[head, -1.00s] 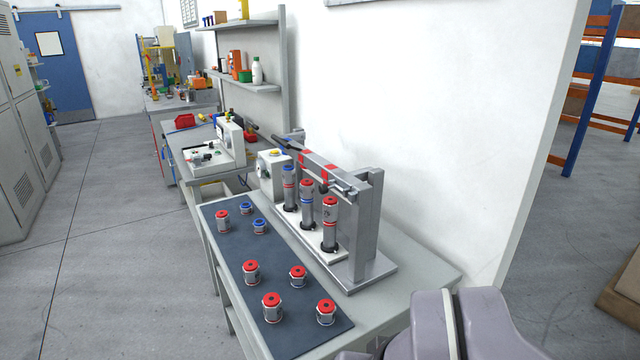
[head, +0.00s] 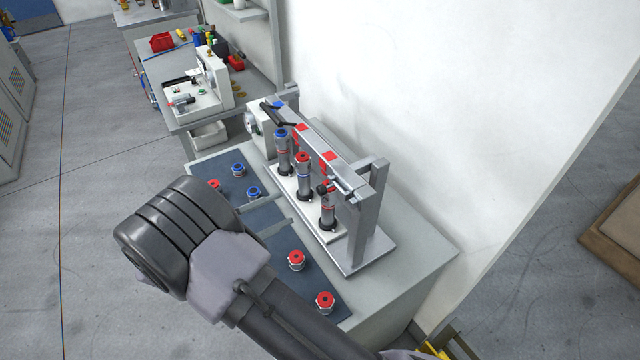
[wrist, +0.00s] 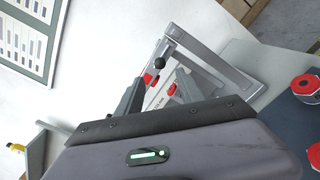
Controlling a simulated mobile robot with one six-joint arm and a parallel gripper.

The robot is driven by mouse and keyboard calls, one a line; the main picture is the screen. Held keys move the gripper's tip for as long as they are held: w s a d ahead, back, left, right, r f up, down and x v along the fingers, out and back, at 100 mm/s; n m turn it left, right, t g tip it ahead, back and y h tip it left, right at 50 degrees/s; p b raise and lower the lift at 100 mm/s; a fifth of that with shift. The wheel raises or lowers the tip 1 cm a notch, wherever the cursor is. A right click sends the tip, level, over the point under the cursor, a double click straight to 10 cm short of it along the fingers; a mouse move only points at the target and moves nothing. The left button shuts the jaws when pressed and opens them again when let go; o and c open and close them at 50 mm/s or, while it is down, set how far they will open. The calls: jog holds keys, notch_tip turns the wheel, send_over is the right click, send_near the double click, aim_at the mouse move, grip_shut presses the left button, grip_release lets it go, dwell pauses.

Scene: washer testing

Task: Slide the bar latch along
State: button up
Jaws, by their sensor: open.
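The bar latch, a thin metal rod with a black ball knob (head: 322,189), sits at the near right end of the fixture's top beam (head: 318,145). The knob also shows in the wrist view (wrist: 159,62), just beyond my fingertips. My gripper (head: 280,209) is open and empty. It is left of the fixture, above the dark mat, with its two fingers pointing at the fixture and apart from it. In the wrist view the fingers (wrist: 157,82) frame part of the beam with its red marks. My arm hides part of the mat.
Several red- and blue-capped cylinders stand under the beam on a white base (head: 330,234). Capped fittings (head: 297,260) stand on the dark mat (head: 215,169). A black lever (head: 278,114) is at the beam's far end. The wall is close behind the fixture.

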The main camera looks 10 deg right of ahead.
aim_at(318, 192)
jog(key=b+x, duration=0.1)
jog(key=x, duration=1.1)
grip_shut()
